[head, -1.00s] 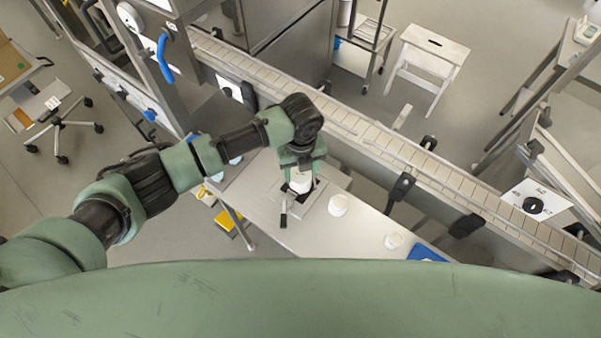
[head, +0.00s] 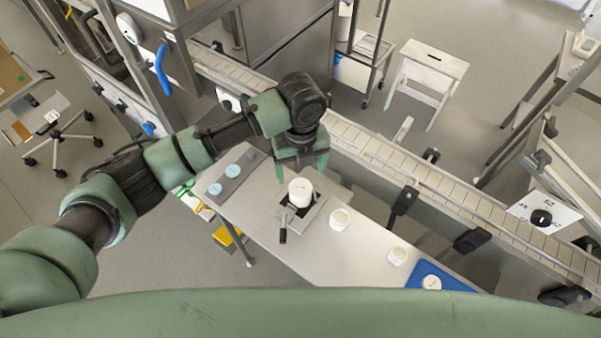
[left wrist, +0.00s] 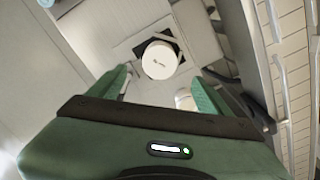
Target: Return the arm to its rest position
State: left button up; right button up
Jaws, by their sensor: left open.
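My left arm comes in from the left in the head view. Its green gripper (head: 302,168) is above the metal table (head: 265,222), open, with nothing between its fingers. In the left wrist view the gripper (left wrist: 157,92) has its two fingers spread apart. Beyond the fingertips, a white lidded jar (left wrist: 160,60) stands upright on a small metal fixture, apart from the gripper. The same jar also shows in the head view (head: 300,192), just below the gripper. My right gripper is not in view.
Two white jars (head: 340,219) (head: 397,256) stand to the right on the table. Another is on a blue mat (head: 459,285). A grey holder with blue-white discs (head: 233,170) lies to the left. A conveyor (head: 390,160) runs behind the table.

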pick_arm(q)
jog(key=shift+r, duration=0.25)
jog(key=s+d+f+n+t+h, duration=0.1)
jog(key=s+n+h, duration=0.1)
jog(key=s+n, duration=0.4)
jog(key=s+d+f+n+h, duration=0.1)
jog(key=s+f+n+h, duration=0.1)
jog(key=s+n, duration=0.35)
jog(key=s+a+n+t+y, duration=0.1)
jog(key=s+a+n, duration=0.2)
jog(key=a+n, duration=0.35)
jog(key=s+a+f+n+t+y, duration=0.1)
jog(key=s+a+n, duration=0.2)
jog(key=a+n, duration=0.4)
jog(key=s+a+n+t+y, duration=0.1)
jog(key=s+a+n+y, duration=0.15)
jog(key=a+n, duration=0.5)
notch_tip(320, 180, down, 30)
jog(key=s+a+f+m+g+b, duration=0.1)
jog(key=s+a+m+g+b, duration=0.1)
jog(key=b, duration=0.4)
jog(key=s+a+f+b, duration=0.1)
jog(key=s+f+b, duration=0.1)
jog(key=s+f, duration=0.6)
jog(key=s+a+f+g+b, duration=0.1)
jog(key=s+f+b, duration=0.2)
jog(key=s+f, duration=0.6)
notch_tip(320, 180, down, 6)
jog(key=shift+a+r, duration=0.1)
jog(key=shift+a, duration=0.2)
